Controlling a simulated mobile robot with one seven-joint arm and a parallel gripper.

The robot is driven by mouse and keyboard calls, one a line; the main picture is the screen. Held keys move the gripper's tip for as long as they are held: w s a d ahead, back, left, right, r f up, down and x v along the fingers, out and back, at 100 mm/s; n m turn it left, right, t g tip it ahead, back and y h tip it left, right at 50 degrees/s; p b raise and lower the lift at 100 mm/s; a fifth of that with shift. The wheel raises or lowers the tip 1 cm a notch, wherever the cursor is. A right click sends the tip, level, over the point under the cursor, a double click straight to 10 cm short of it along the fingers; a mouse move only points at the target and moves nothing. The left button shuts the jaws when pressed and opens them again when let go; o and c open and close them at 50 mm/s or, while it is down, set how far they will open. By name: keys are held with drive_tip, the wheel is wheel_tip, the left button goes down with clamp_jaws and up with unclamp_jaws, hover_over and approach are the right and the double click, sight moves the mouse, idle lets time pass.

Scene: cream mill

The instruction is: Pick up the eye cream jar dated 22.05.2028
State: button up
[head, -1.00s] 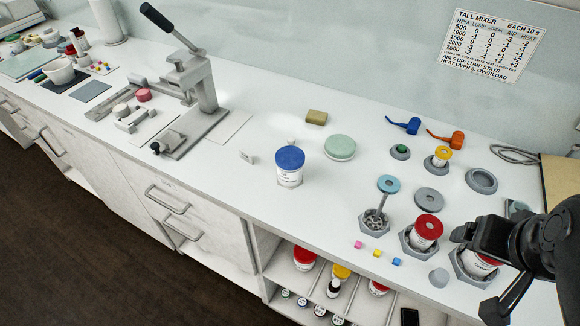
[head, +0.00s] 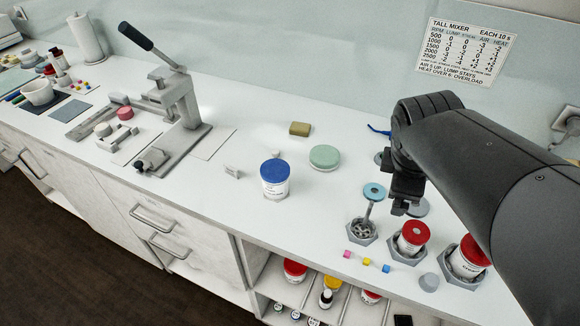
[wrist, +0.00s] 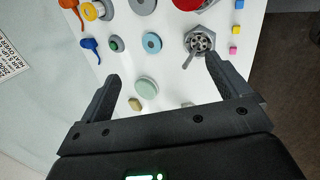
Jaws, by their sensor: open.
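No date can be read on any jar in these frames, so I cannot tell which is the eye cream jar dated 22.05.2028. Several small round-topped items (head: 280,307) sit low in the open shelf under the counter; their labels are too small to read. My gripper (head: 398,207) hangs over the right part of the counter, beside the blue-topped stirrer (head: 374,191). In the wrist view my gripper (wrist: 162,66) has its fingers wide apart with nothing between them but the counter and things below. The stirrer's hexagonal holder (wrist: 199,41) lies beyond the right finger.
A blue-lidded tub (head: 275,180) and a green round lid (head: 324,157) stand mid-counter. Red-lidded tubs (head: 413,237) sit in hexagonal holders at right. A lever press (head: 185,100) stands at left. The shelf (head: 262,293) holds more tubs. Counter between press and blue-lidded tub is mostly clear.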

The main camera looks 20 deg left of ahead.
drive_tip(key=w+a+f+n+y, duration=0.1)
drive_tip(key=a+n, duration=0.5)
drive_tip(key=w+a+f+n, duration=0.2)
drive_tip(key=a+n, duration=0.4)
drive_tip(key=a, duration=0.1)
drive_tip(key=n+g+y, duration=0.2)
drive_tip(key=n, duration=1)
approach(275, 169)
drive_tip(key=f, duration=0.2)
drive_tip(key=x, duration=0.5)
drive_tip(key=shift+t, duration=0.3)
drive_tip(key=shift+a+x, duration=0.2)
drive_tip(key=shift+x, duration=2.5)
drive_tip(key=shift+w+r, duration=0.1)
drive_tip(key=shift+r, duration=0.05)
drive_tip(key=shift+c, duration=0.4)
drive_tip(key=c, duration=1.1)
